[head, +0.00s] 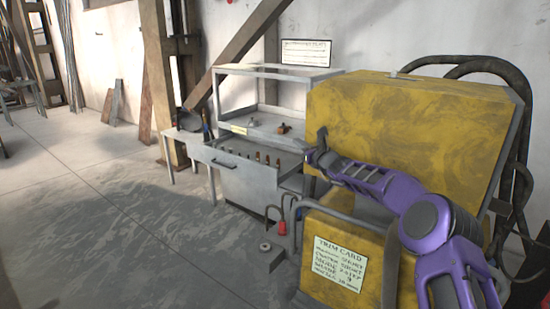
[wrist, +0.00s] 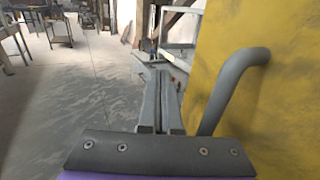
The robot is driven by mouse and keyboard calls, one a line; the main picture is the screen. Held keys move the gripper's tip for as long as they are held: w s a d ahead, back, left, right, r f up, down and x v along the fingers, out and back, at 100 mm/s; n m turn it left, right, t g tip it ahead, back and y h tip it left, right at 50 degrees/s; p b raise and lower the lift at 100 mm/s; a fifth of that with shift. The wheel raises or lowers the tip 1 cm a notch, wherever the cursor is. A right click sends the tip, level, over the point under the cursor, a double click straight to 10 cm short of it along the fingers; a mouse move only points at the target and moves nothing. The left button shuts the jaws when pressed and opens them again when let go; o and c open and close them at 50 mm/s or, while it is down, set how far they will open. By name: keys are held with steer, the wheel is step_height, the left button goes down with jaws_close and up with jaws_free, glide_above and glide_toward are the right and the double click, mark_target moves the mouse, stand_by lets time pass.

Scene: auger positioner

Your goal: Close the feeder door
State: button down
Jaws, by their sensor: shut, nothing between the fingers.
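The feeder door appears to be the large yellow panel (head: 410,115) on the upper part of the machine at right. It stands raised above the lower yellow body (head: 345,255), with a gap between them partly hidden by my arm. In the wrist view the yellow panel (wrist: 285,90) fills the right side, and a bent grey bar handle (wrist: 232,88) stands out from it. My gripper (head: 313,156) is at the panel's left edge in the head view. In the wrist view my gripper (wrist: 158,82) is shut and empty, left of the handle. Contact cannot be told.
A grey metal bench (head: 250,165) with shelves and small parts stands behind, left of the machine. A trim card (head: 340,265) is on the lower body. Bent grey bars and a red-handled item (head: 281,228) are near its left side. Thick dark hoses (head: 480,65) run behind.

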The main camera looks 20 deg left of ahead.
steer(key=s+a+b, duration=0.1)
steer(key=s+a, duration=0.2)
steer(key=s, duration=0.7)
steer(key=shift+s, duration=0.35)
